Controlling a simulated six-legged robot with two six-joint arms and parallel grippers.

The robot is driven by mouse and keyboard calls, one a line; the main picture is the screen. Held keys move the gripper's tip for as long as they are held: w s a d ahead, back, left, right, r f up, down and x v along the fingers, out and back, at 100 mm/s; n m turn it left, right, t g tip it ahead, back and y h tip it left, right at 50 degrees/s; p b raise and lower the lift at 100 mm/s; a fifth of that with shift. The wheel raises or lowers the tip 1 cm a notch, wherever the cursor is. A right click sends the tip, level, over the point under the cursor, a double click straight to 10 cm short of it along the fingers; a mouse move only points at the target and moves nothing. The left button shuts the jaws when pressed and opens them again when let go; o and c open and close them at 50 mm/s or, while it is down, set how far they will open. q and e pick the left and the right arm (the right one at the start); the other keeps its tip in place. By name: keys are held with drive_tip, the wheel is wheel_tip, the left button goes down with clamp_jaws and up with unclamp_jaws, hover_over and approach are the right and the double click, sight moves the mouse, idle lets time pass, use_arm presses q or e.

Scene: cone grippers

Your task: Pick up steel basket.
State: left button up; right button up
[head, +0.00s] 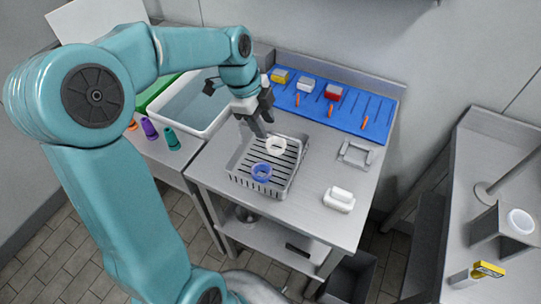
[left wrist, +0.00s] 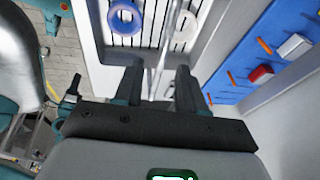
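The steel basket (head: 243,184) sits on the metal table, a grey rectangular tray with a slotted floor. A white ring (head: 276,146) and a blue ring (head: 262,172) lie inside it. My left gripper (head: 261,130) points down at the basket's far-left rim, with its fingertips close to that rim. In the left wrist view the basket (left wrist: 151,38) lies ahead of the gripper (left wrist: 158,85). The two fingers stand apart with a thin pale strip between them, perhaps the basket's edge. I cannot tell if they touch it. My right gripper is not in view.
A blue board (head: 345,112) with orange pegs and small blocks lies behind the basket. A grey frame (head: 355,153) and a white dish (head: 339,199) stand to the right. A water-filled sink (head: 190,103) and coloured cups (head: 150,129) are at the left.

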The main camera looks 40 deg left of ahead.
sight(268, 131)
use_arm(q)
drive_tip(key=p+x, duration=0.1)
drive_tip(key=x, duration=0.4)
drive_tip(key=shift+d+f, duration=0.2)
drive_tip(key=shift+w, duration=0.15)
clamp_jaws()
idle(1.1)
